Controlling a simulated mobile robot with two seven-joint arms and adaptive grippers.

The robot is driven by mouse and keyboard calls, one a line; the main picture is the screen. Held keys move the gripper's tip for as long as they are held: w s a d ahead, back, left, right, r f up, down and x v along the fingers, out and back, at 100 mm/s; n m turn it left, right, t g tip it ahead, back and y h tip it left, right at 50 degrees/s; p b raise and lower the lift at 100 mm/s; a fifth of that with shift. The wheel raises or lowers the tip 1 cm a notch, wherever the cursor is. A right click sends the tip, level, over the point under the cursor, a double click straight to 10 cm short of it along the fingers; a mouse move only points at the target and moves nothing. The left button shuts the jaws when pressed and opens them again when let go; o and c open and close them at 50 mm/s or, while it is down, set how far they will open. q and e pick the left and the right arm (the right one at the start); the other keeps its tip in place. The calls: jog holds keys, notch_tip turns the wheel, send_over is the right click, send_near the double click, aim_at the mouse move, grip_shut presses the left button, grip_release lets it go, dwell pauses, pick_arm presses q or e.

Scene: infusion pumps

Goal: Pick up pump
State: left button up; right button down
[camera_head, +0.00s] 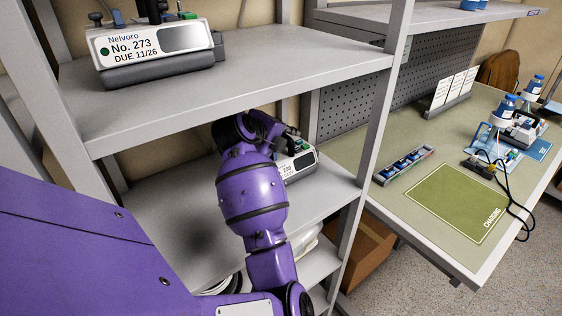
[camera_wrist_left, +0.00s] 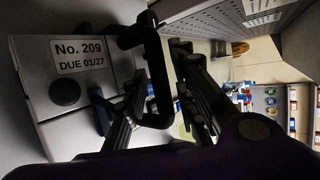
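A grey-white pump (camera_head: 302,161) sits on the middle shelf, partly hidden behind my left arm. In the left wrist view the pump (camera_wrist_left: 70,90) shows its label "No. 209 DUE 01/27" and a black loop handle (camera_wrist_left: 155,75). My left gripper reaches in over the pump; its fingers (camera_wrist_left: 161,68) stand apart, one on each side of the handle bar. In the head view my own arm mostly hides the gripper. I cannot tell whether either finger touches the handle. My right gripper is not in view.
Another pump, No. 273 (camera_head: 150,50), stands on the upper shelf (camera_head: 240,85). Shelf posts and the upper shelf hem in my arm. To the right, a bench has a green charging mat (camera_head: 450,203), a grey rack (camera_head: 404,166) and another pump (camera_head: 522,130). The mat is clear.

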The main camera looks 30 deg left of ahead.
pick_arm(q)
jog(key=shift+c, duration=0.5)
grip_shut()
jog(key=shift+f, duration=0.1)
jog(key=shift+a+r, duration=0.1)
jog(key=shift+r, duration=0.2)
